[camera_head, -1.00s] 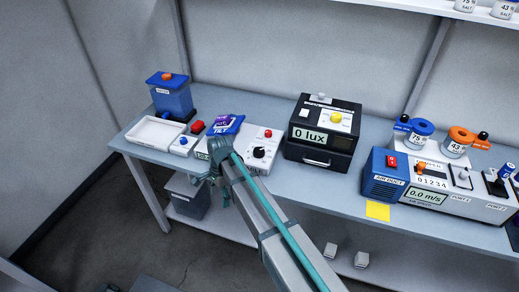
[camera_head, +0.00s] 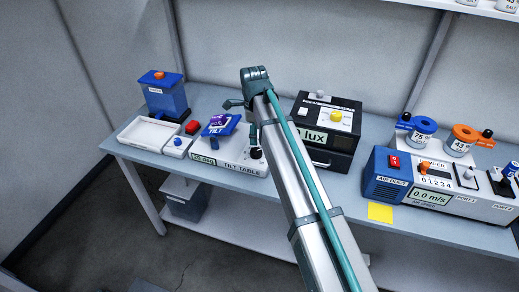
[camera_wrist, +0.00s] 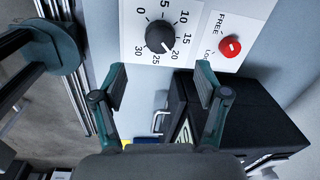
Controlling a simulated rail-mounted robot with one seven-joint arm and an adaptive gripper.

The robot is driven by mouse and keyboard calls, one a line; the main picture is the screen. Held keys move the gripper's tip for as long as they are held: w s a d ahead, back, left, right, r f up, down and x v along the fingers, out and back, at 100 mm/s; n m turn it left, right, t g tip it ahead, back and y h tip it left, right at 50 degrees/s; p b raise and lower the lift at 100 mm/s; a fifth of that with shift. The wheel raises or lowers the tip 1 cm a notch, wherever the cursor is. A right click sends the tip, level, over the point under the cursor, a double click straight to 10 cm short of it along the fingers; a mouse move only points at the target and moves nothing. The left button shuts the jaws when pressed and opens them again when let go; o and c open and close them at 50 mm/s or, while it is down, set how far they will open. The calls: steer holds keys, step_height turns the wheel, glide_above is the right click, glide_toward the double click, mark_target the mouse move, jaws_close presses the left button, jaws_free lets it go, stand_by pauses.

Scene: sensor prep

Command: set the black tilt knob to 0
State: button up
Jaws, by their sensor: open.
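The black tilt knob (camera_wrist: 160,38) sits on the white tilt table panel (camera_wrist: 133,32), inside a dial marked 0 to 30. Its white pointer mark appears to be near 20. A red knob (camera_wrist: 230,46) stands beside it, by FREE and a partly hidden label. My gripper (camera_wrist: 160,84) is open and empty, its fingers apart, with the knob ahead of them and no contact visible. In the head view my gripper (camera_head: 243,118) hangs above the tilt table (camera_head: 230,164), whose black knob (camera_head: 256,153) shows just below a finger. The small display (camera_head: 203,159) is too small to read surely.
The black lux box (camera_head: 330,158) stands close to the right of the tilt table. A white tray (camera_head: 150,133) and a blue box (camera_head: 166,95) are at left. The air duct unit (camera_head: 388,180) is at right.

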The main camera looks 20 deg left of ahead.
mark_target(256, 151)
steer(key=f, duration=0.3)
steer(key=f+p, duration=0.1)
steer(key=f, duration=0.2)
steer(key=f+p, duration=0.1)
steer(key=f, duration=0.2)
steer(key=shift+w+a, duration=0.1)
steer(key=shift+w, duration=0.15)
steer(key=c, duration=1.2)
